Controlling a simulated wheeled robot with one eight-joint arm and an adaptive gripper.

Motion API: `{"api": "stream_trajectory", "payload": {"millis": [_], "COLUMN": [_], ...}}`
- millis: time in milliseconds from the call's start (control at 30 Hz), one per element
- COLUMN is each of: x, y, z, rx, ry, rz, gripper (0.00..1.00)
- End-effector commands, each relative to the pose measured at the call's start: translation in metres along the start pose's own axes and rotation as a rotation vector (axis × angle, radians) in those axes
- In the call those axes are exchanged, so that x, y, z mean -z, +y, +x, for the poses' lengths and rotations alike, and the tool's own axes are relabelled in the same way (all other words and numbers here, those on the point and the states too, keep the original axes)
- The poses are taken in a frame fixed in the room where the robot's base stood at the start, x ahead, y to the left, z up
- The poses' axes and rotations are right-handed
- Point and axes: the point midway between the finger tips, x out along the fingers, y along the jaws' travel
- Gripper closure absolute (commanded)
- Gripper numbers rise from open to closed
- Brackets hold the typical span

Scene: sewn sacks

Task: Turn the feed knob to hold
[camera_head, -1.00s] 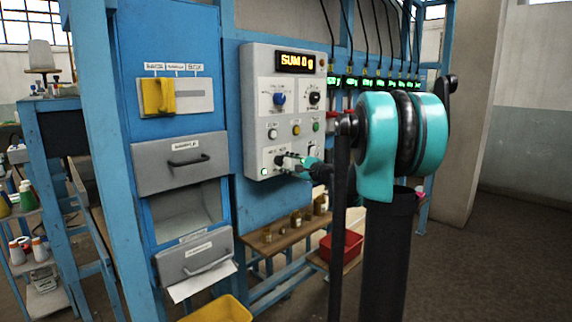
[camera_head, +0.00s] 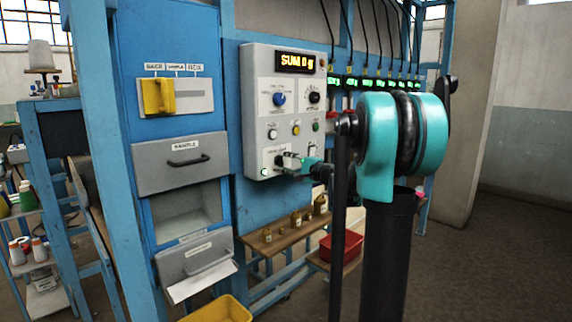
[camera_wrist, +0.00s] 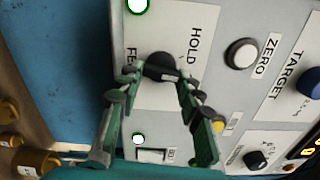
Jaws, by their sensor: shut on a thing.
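The feed knob (camera_wrist: 158,66) is a dark round knob on the grey control panel, between the printed words FEED and HOLD in the wrist view. A pale mark shows at its lower right edge; I cannot tell its setting for sure. My gripper (camera_wrist: 155,83) has its two green fingers on either side of the knob and is shut on it. In the head view my gripper (camera_head: 291,162) is at the lower part of the control panel (camera_head: 252,105) and hides the knob there.
A white ZERO button (camera_wrist: 241,53), a blue TARGET knob (camera_wrist: 310,83) and a yellow button (camera_head: 296,130) are near. A wooden shelf (camera_head: 268,243) with small brown items is below.

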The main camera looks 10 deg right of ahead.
Motion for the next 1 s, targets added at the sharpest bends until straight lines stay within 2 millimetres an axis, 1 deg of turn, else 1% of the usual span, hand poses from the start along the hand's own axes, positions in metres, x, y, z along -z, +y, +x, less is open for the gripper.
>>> {"api": "stream_trajectory", "payload": {"millis": [200,500,733,1000], "x": [-0.0004,-0.0008,-0.0011,-0.0014], "y": [-0.0003,-0.0012,-0.0015,-0.0016], "z": [-0.0004,-0.0004,-0.0005,-0.0005], "rx": [-0.001,-0.001,-0.001,-0.002], "ry": [0.0,-0.001,-0.001,-0.001], "rz": [-0.204,-0.456,-0.588,-0.663], "gripper": [0.93,0.93,0.93,0.93]}}
